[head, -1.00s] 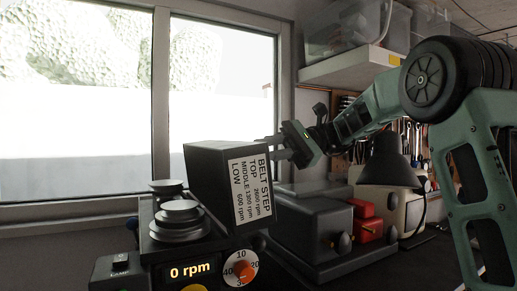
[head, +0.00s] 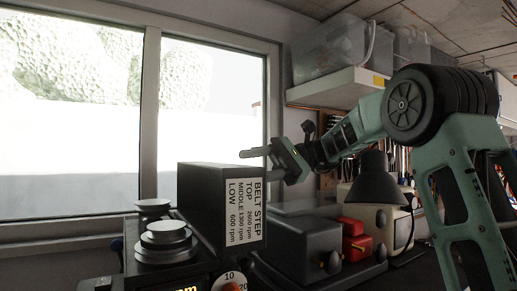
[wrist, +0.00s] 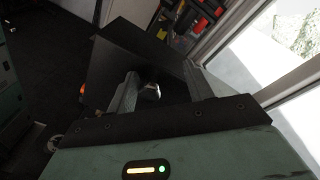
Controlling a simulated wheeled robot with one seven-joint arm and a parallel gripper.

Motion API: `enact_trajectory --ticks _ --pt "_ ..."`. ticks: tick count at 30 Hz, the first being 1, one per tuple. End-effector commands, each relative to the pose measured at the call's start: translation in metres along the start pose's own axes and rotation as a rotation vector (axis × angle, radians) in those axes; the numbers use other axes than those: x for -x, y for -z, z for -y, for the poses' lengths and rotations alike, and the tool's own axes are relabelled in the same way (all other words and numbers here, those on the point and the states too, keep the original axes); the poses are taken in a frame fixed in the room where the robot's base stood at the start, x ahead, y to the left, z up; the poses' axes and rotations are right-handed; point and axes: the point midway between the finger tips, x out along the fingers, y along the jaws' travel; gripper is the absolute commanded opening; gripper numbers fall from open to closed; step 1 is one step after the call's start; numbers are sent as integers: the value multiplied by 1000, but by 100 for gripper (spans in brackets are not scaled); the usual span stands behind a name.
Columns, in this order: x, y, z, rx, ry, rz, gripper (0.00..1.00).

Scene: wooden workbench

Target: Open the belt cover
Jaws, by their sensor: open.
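The belt cover (head: 205,208) is a dark box with a white "BELT STEP" label, whose lines run sideways. It stands swung up beside the grey stepped pulleys (head: 165,240), which are uncovered. My gripper (head: 256,156) is open, its fingers level and pointing left just above the cover's far right top edge. I cannot tell whether they touch it.
A shelf with clear bins (head: 335,60) hangs above my arm. The window (head: 80,150) is behind the cover.

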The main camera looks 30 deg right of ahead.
Motion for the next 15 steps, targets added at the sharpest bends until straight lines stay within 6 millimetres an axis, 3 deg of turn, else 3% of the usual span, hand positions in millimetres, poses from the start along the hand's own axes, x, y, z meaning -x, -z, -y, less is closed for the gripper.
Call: enact_trajectory --ticks 9,15 --pt "8 -42 42 10 4 -4 47" --pt "11 -60 60 6 5 -3 47"
